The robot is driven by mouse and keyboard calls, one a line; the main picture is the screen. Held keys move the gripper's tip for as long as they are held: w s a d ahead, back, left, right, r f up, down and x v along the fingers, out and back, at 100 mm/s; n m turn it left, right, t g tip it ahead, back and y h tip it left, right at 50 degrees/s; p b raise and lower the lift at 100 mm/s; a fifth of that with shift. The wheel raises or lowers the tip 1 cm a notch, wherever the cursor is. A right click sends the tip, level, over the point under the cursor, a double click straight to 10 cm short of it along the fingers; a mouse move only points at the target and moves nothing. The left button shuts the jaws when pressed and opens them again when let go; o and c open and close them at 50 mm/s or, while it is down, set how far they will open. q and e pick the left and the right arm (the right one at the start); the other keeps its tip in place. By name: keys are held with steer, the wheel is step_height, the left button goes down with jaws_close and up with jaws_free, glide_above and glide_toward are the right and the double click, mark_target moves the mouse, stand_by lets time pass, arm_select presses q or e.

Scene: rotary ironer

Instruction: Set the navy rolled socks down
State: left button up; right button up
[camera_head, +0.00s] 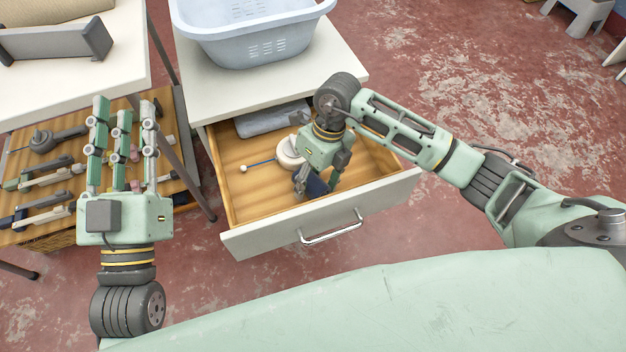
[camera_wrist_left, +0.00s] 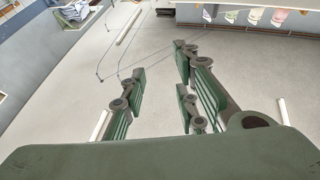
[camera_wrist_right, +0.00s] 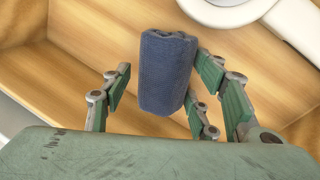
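The navy rolled socks (camera_wrist_right: 165,72) are in the right wrist view, inside the open wooden drawer (camera_wrist_right: 82,30). They lie between the fingers of my right gripper (camera_wrist_right: 170,95); the fingers stand apart, with a gap on the left and near contact on the right. In the head view the socks (camera_head: 317,186) are partly hidden by my right gripper (camera_head: 318,182), which reaches down into the drawer (camera_head: 262,200). Whether the fingers press on the socks cannot be told. My left gripper (camera_head: 122,140) is open and empty at the left, fingers up; it also shows in the left wrist view (camera_wrist_left: 165,95).
A round white item (camera_head: 290,152) with a cord and a grey folded cloth (camera_head: 262,120) lie in the drawer near my right gripper. A pale blue basket (camera_head: 262,40) stands on the cabinet top above. A shelf of tools (camera_head: 45,185) is at the left.

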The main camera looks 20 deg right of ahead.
steer(key=o, duration=0.3)
steer(key=shift+r, duration=0.1)
